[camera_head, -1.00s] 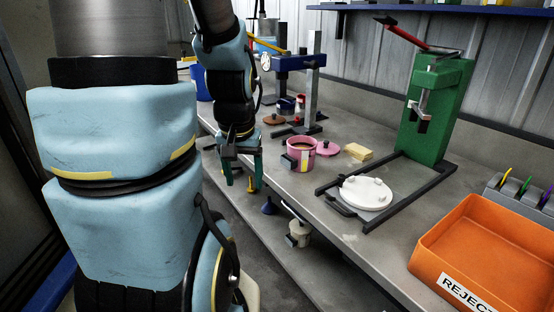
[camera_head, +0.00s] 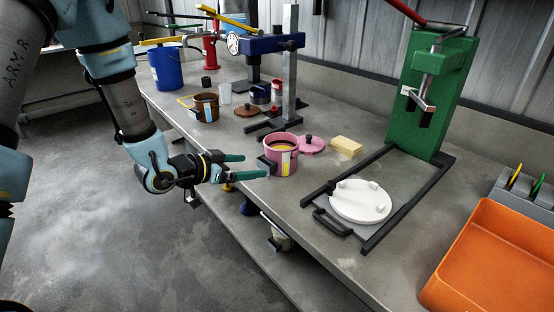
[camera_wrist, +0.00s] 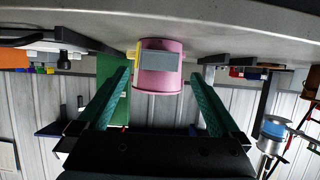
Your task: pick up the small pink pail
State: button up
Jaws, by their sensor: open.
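The fingers look short of the pail; I cannot tell the exact gap.
A yellow sponge (camera_head: 346,146) lies right of the lid. A black frame with a white disc (camera_head: 360,201) and a green press (camera_head: 433,100) stand further right, near an orange bin (camera_head: 490,255). A blue-topped stand (camera_head: 272,44), brown can (camera_head: 206,107) and blue bucket (camera_head: 167,68) stand behind.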

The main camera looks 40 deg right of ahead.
aim_at(262, 164)
jog(key=x, duration=0.2)
jog(key=shift+d+f, duration=0.15)
jog(key=shift+d, duration=0.2)
jog(key=p+x, duration=0.2)
jog(key=x, duration=0.2)
jog(key=shift+d+f, duration=0.3)
jog(key=shift+d, duration=0.3)
jog(key=shift+c, duration=0.4)
grip_shut()
